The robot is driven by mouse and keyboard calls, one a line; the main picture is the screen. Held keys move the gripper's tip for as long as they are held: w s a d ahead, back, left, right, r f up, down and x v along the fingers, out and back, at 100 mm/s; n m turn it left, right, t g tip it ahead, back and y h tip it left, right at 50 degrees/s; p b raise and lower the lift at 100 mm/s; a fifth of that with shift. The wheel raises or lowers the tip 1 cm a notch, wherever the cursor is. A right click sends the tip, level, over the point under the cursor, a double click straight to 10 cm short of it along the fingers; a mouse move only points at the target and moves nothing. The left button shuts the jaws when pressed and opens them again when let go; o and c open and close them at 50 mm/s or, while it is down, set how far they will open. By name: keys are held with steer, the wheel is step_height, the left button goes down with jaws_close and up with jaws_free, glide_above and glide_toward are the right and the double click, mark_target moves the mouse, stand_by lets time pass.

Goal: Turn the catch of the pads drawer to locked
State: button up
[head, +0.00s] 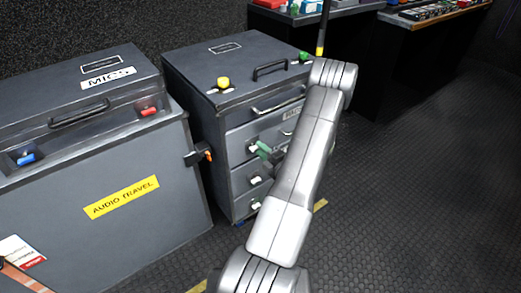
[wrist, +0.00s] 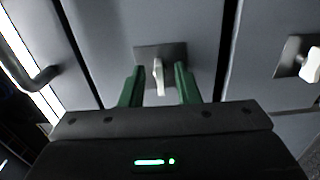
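The grey drawer cabinet (head: 231,133) stands left of my arm, with several drawers that have pale catches. A white catch (wrist: 158,76) on a dark square plate (wrist: 174,51) sits between the two green fingers of my gripper (wrist: 158,68) in the wrist view. The gripper is open, with a gap on each side of the catch. The catch's long side points along the fingers. In the head view, my gripper (head: 267,149) is at the drawer fronts, partly hidden by my arm. Part of a white drawer label (head: 292,113) shows; I cannot read which drawer the gripper faces.
Another pale catch (wrist: 311,66) is at the right in the wrist view, and a dark bar handle (wrist: 43,76) at the left. A grey mics case (head: 140,207) with an orange-tipped side latch (head: 205,154) stands left of the cabinet. The floor at right (head: 430,190) is clear.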

steer(key=v, duration=1.2)
steer(key=shift+s+d+p, duration=0.2)
steer(key=shift+s+p, duration=0.15)
steer(key=shift+p, duration=0.1)
steer(key=b+x, duration=0.1)
steer(key=x, duration=1.3)
steer(key=shift+s+d, duration=0.1)
steer(key=shift+d, duration=0.05)
